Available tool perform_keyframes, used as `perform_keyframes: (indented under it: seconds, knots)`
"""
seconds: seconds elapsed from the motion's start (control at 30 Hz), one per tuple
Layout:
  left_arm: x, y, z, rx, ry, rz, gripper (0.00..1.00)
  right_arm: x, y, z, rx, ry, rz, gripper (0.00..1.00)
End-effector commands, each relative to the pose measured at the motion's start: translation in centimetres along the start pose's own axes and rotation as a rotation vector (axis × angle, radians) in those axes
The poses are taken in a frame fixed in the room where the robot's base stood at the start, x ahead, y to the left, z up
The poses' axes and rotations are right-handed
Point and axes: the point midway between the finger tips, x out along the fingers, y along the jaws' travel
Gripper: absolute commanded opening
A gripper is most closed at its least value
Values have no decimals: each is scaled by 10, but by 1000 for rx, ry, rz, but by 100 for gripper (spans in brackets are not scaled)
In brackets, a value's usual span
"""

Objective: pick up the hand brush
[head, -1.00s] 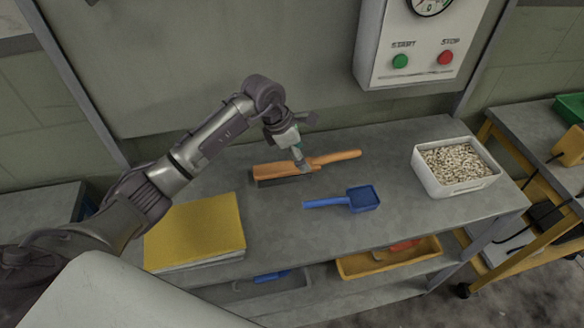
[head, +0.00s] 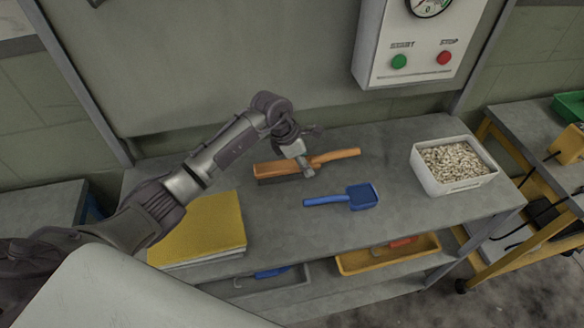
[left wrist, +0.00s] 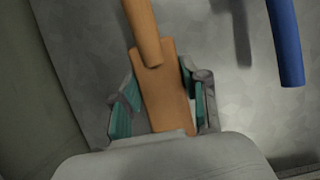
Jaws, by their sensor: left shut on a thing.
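The hand brush (head: 335,155) has an orange handle and back with dark bristles beneath. It lies across the grey worktop toward the back, its handle pointing right. My left gripper (head: 305,164) is over the brush where the handle meets the block. In the left wrist view the orange brush (left wrist: 162,90) runs between the two teal-padded fingers of the left gripper (left wrist: 160,108), which are shut on it. In the head view I cannot tell whether the brush is clear of the worktop. My right gripper is not in view.
A blue scoop (head: 342,197) lies in front of the brush. A white bin of pale pellets (head: 425,178) stands at the right, and a yellow pad (head: 205,225) at the left. The lower shelf holds a yellow tray (head: 350,265). A control box (head: 385,75) hangs behind.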

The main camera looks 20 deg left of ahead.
Motion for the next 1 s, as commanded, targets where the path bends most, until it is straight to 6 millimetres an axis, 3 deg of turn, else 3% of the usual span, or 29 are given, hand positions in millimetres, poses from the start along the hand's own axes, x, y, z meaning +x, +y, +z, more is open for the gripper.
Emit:
perform_keyframes:
  seconds: [0.37,0.6,1.0]
  knots:
    - [-6,1,2,1,0,3,2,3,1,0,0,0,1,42]
    - [-37,2,15,4,-2,7,2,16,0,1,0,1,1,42]
    - [-51,-6,115,3,-3,2,2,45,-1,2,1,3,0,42]
